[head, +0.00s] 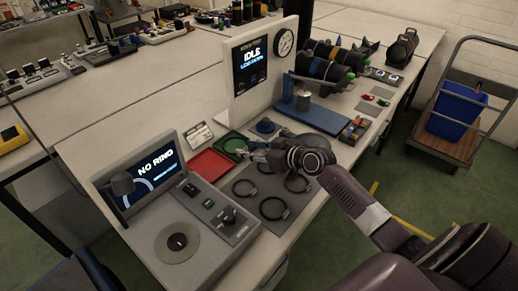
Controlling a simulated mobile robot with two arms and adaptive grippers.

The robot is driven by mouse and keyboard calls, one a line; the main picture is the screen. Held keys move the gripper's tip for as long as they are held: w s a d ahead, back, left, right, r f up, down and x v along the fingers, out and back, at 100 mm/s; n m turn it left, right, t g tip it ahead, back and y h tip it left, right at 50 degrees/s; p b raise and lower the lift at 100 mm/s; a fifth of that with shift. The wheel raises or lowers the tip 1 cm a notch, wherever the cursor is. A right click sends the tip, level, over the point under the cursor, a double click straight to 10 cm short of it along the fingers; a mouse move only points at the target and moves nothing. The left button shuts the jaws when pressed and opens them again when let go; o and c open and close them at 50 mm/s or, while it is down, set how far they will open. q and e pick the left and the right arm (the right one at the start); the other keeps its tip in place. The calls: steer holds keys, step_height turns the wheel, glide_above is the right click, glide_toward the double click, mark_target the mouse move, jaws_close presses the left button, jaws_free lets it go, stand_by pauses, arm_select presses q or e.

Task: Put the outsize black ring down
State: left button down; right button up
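My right gripper (251,151) reaches in from the right, low over the bench beside the green tray (231,141). Its fingers are small and dark here, so I cannot tell whether they are open or hold a ring. Several black rings lie on a grey mat, among them a left one (236,188), a front one (264,209) and one partly behind my wrist (297,191). I cannot tell which ring is outsize. The red tray (212,166) looks empty. My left gripper is not in view.
A gauge station (178,253) at the front left has a screen (152,178) reading "NO RING". Behind, a panel (254,62) reads "IDLE", next to a dial. A blue fixture with a grey cylinder (302,99) stands beyond my wrist. A trolley (450,135) with a blue bin stands right.

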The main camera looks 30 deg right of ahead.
steer(key=shift+r+p, duration=0.4)
steer(key=shift+r, duration=0.15)
steer(key=b+v, duration=0.1)
steer(key=v, duration=1.1)
steer(key=shift+f, duration=0.1)
